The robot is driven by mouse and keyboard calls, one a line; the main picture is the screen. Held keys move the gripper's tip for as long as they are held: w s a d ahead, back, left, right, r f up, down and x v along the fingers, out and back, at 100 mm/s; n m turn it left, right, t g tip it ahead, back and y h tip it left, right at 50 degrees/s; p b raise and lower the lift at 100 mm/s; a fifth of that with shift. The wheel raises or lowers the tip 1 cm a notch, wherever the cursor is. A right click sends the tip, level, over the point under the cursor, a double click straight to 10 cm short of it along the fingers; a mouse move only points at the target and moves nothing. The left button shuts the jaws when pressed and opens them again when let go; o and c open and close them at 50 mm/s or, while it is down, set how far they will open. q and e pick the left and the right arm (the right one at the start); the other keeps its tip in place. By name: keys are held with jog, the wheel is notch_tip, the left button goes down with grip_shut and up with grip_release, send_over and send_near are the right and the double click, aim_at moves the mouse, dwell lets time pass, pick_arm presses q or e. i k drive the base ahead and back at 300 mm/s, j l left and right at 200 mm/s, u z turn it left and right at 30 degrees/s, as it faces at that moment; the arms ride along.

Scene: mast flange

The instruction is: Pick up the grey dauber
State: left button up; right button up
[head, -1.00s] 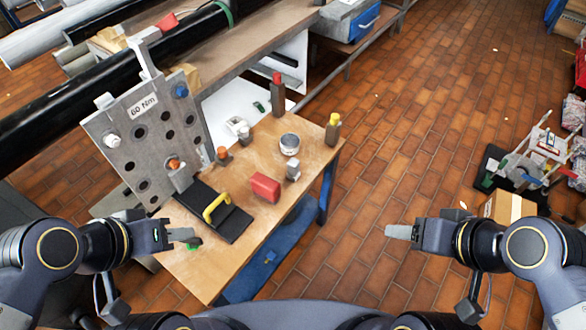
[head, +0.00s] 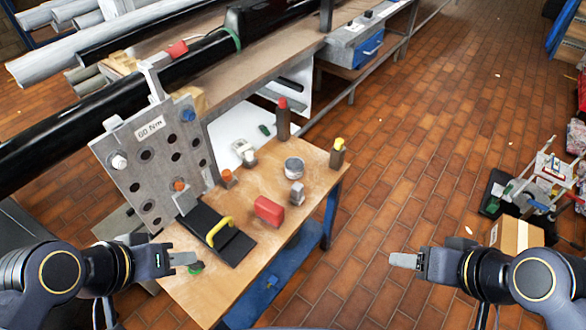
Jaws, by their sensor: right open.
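Several small pieces stand on the wooden table. A small grey piece with a pale top (head: 297,193) stands right of the red block and may be the grey dauber; its shape is too small to be sure. Dark grey bottles, one with a red cap (head: 283,118) and one with a yellow cap (head: 337,152), stand farther back. My right gripper (head: 403,260) is open and empty above the floor, right of the table.
A red block (head: 268,210), an open tin (head: 293,167) and a black pad with a yellow handle (head: 230,232) are on the table (head: 225,283). An upright grey flange plate (head: 155,160) borders its left side.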

aim_at(298, 189)
jog(key=i+l+u, duration=0.1)
jog(key=l, duration=0.3)
jog(key=i+l+u, duration=0.1)
jog(key=i+l, duration=0.25)
jog(key=u, duration=1.45)
